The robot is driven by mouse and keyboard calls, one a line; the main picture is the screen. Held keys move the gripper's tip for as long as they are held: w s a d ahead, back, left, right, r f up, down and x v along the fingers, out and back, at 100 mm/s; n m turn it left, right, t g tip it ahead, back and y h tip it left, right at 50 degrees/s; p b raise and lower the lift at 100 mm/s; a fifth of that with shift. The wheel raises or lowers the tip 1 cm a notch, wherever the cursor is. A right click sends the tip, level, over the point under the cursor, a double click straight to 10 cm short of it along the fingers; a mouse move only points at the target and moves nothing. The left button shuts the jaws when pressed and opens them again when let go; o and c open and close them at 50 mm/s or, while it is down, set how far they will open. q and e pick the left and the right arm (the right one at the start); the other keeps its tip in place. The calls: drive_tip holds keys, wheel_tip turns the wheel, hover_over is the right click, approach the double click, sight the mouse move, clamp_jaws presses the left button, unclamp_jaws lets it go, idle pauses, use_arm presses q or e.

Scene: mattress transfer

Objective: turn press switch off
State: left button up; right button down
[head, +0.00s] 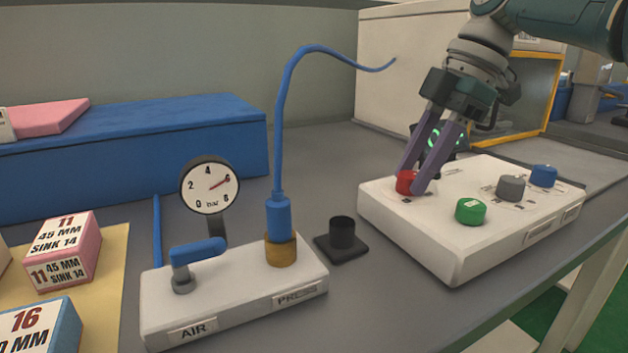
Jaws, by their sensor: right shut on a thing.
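A white control box (436,250) stands on the right part of the bench. It carries a red knob (406,182) at its left corner, a green knob (470,211) at the front, a grey knob (510,188) and a blue knob (543,176). My right gripper (412,187) comes down from the upper right, with its two purple fingers shut on the red knob, one on each side. The fingers hide part of the knob. Labels on the box are too small to read. My left gripper is not in view.
A white block (236,312) marked AIR and PRESS holds a blue lever (198,251), a pressure gauge (209,186) and a blue hose (278,130). A black socket (342,238) stands between the block and the control box. Labelled boxes (65,247) lie at the left.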

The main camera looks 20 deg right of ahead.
drive_tip(key=shift+n+b, duration=0.4)
drive_tip(key=shift+b, duration=0.1)
drive_tip(key=shift+c, duration=2.3)
unclamp_jaws()
